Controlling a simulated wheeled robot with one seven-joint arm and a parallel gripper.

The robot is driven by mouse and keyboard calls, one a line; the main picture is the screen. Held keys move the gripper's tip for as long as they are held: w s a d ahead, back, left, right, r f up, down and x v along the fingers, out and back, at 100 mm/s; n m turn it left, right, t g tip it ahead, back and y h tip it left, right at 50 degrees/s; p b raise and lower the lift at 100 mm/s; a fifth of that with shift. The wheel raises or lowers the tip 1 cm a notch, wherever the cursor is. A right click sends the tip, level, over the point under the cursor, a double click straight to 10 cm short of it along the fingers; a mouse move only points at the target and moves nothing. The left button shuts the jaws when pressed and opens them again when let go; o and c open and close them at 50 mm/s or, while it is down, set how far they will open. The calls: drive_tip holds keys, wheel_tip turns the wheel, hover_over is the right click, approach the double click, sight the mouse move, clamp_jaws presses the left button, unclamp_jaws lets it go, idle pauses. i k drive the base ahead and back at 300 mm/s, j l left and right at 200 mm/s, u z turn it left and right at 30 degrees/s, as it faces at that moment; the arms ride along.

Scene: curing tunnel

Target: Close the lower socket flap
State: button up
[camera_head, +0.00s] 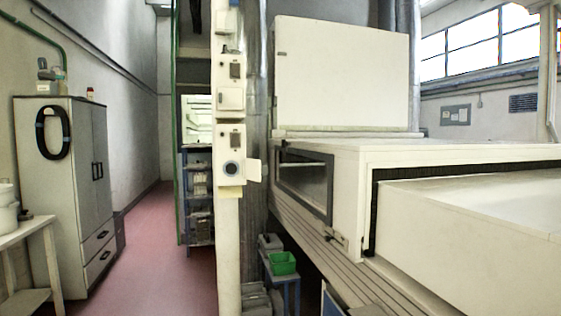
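The lower socket (232,168) is a round dark-and-blue outlet in a white box on the pale column in the middle of the head view. Its white flap (254,170) stands open, sticking out to the right of the socket. The socket face is uncovered. My gripper and arm do not show in this view.
More switch or socket boxes (231,98) sit above on the same column (229,235). A large white curing machine (345,160) fills the right side. A grey cabinet (60,180) stands at left, with open reddish floor (150,255) between it and the column.

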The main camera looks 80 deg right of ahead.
sight(254, 170)
drive_tip(key=z, duration=2.8)
